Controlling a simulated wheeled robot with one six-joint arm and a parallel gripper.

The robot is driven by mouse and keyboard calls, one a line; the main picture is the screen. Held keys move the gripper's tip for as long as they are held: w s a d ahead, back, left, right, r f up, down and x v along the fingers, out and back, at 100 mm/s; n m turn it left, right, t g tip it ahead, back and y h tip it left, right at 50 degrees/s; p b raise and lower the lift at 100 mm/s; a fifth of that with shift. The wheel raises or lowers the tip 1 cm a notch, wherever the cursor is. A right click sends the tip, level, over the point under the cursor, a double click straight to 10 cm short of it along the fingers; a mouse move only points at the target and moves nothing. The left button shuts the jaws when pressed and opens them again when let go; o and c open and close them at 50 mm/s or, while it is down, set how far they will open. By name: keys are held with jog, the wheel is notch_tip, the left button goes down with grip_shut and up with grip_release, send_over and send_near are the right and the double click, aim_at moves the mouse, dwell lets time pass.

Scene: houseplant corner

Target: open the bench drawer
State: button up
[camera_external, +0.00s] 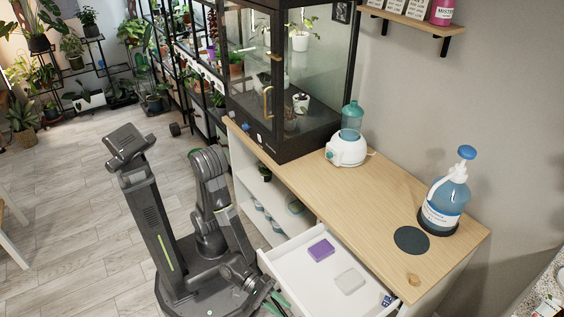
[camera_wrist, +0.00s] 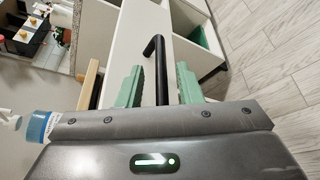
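The bench drawer (camera_external: 300,268) stands pulled out from the wooden-topped bench (camera_external: 385,185) in the external view, showing its white inside. Its white front panel (camera_wrist: 132,40) shows in the wrist view with a black bar handle (camera_wrist: 156,50). My gripper (camera_wrist: 158,80) has its green fingers on either side of the handle, with a visible gap on each side, so it is open around the handle and not clamped on it. In the external view my gripper (camera_external: 274,300) is low at the drawer's front, partly cut off by the frame's bottom edge.
The drawer holds a purple block (camera_external: 321,250), a pale square item (camera_external: 350,281) and a small blue item (camera_external: 387,300). Floor (camera_external: 75,215) at left is clear.

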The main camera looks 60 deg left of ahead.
jog(key=p+v, duration=0.2)
jog(key=v, duration=1.2)
jog(key=shift+d, duration=0.15)
jog(key=b+x, duration=0.2)
jog(key=x, duration=1.1)
jog(key=shift+w+d+f, duration=0.15)
jog(key=shift+d+f, duration=0.05)
jog(key=shift+w+d, duration=0.1)
jog(key=shift+w, duration=0.15)
